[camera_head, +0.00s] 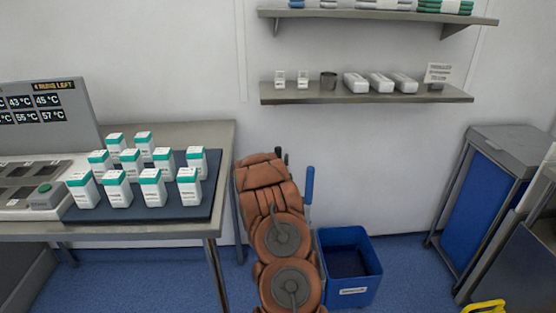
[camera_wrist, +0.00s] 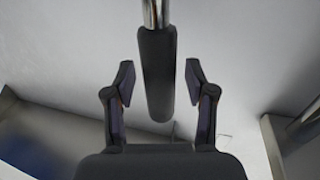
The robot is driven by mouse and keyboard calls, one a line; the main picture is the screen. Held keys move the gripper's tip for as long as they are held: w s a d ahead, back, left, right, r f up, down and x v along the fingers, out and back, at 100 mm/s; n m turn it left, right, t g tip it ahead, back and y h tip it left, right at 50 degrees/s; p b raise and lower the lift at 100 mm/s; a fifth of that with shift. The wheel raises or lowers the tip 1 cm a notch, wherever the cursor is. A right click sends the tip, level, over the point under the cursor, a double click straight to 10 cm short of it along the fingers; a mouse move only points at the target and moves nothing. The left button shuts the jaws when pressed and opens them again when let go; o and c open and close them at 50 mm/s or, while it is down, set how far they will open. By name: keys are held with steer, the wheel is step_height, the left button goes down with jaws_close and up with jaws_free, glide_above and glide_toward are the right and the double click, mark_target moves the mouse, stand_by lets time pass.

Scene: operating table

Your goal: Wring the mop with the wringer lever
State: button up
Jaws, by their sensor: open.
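A blue bucket (camera_head: 367,271) with a pale label stands on the floor, right of my arm. An upright blue handle (camera_head: 309,186) rises beside its left rim; I cannot tell which part it belongs to. In the wrist view my gripper (camera_wrist: 160,74) is open, with one finger on each side of a dark grip on a shiny metal rod (camera_wrist: 155,12), which looks like the wringer lever. Gaps show between the grip and both fingers. In the head view my arm hides the gripper and the bucket's left side. No mop head can be made out.
A metal table (camera_head: 180,131) with a dark tray (camera_head: 140,212) of several white-and-green boxes stands left of my arm. A wall shelf (camera_head: 330,98) hangs above the bucket. A blue-sided cabinet (camera_head: 490,200) stands at the right, and something yellow (camera_head: 484,307) shows at the bottom edge.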

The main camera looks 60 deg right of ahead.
jaws_close()
stand_by(0.5)
